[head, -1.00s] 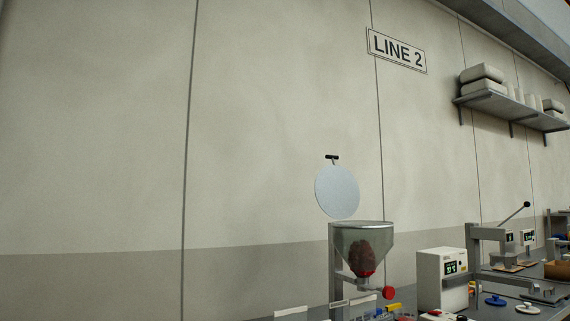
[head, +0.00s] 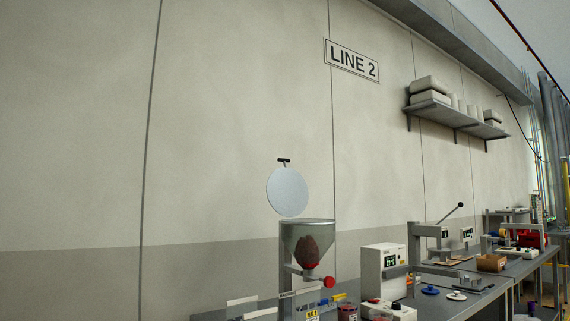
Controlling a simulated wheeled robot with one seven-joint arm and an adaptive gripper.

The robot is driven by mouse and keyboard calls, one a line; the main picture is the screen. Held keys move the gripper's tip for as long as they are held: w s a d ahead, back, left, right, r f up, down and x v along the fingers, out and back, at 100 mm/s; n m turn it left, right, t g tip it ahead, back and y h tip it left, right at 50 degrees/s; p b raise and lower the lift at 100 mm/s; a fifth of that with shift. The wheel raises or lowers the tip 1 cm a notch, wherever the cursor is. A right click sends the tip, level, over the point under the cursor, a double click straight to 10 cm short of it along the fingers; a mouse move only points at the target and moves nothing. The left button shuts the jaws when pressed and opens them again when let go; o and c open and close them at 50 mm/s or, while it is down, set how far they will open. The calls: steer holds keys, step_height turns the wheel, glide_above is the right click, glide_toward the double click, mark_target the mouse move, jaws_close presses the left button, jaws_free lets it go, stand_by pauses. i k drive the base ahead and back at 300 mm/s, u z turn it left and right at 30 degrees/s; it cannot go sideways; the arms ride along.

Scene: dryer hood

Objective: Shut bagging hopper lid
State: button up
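The bagging hopper (head: 307,240) is a clear funnel on a grey stand at the near end of the bench, with dark reddish material inside and a red knob at its outlet. Its lid (head: 287,192) is a round, pale grey disc standing open, roughly upright above the hopper's back left rim. A small black handle (head: 284,160) sits at the lid's top edge. My gripper is not in view.
A white boxed device with a display (head: 383,272) stands right of the hopper. A lever press (head: 437,235) and small items are farther along the bench (head: 478,298). A wall shelf (head: 455,118) holds bags. The wall left of the hopper is bare.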

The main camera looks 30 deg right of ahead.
mark_target(287, 191)
steer(key=k, duration=0.45)
steer(key=z, duration=0.95)
steer(key=i, duration=0.45)
